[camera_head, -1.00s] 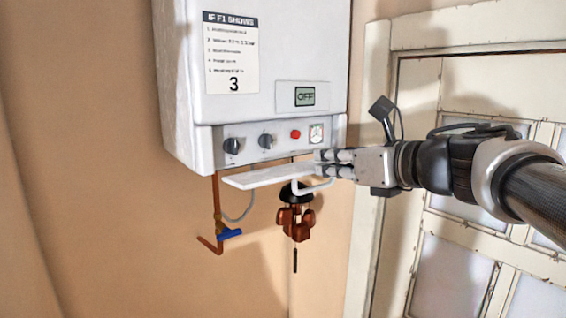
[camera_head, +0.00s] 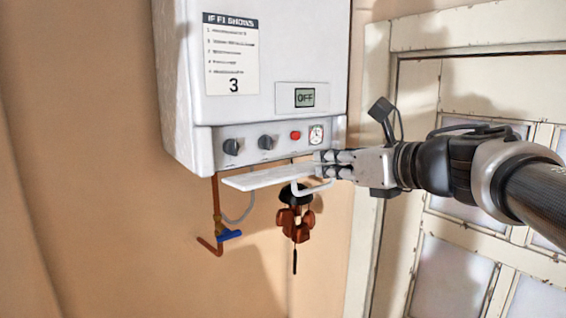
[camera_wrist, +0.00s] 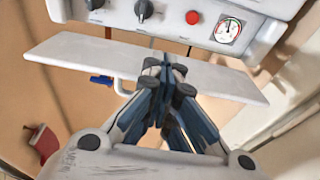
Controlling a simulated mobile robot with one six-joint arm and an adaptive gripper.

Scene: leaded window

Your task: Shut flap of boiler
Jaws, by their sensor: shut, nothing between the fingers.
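The white boiler (camera_head: 270,55) hangs on the wall. Its flap (camera_head: 262,177) is folded down below the control panel and sticks out roughly level, with a white bar handle (camera_head: 313,188) under it. The flap also shows in the wrist view (camera_wrist: 90,52), spanning the picture below the knobs. My gripper (camera_head: 322,163) is shut and empty at the flap's right end. In the wrist view its fingertips (camera_wrist: 165,66) overlap the flap's near edge around the middle. I cannot tell whether they touch it.
The panel has two dark knobs (camera_head: 231,146), a red button (camera_head: 295,135) and a gauge (camera_head: 316,134). A copper pipe with a blue valve (camera_head: 229,235) and a brown hanging object (camera_head: 296,222) are below. A paned white door (camera_head: 455,260) stands at right.

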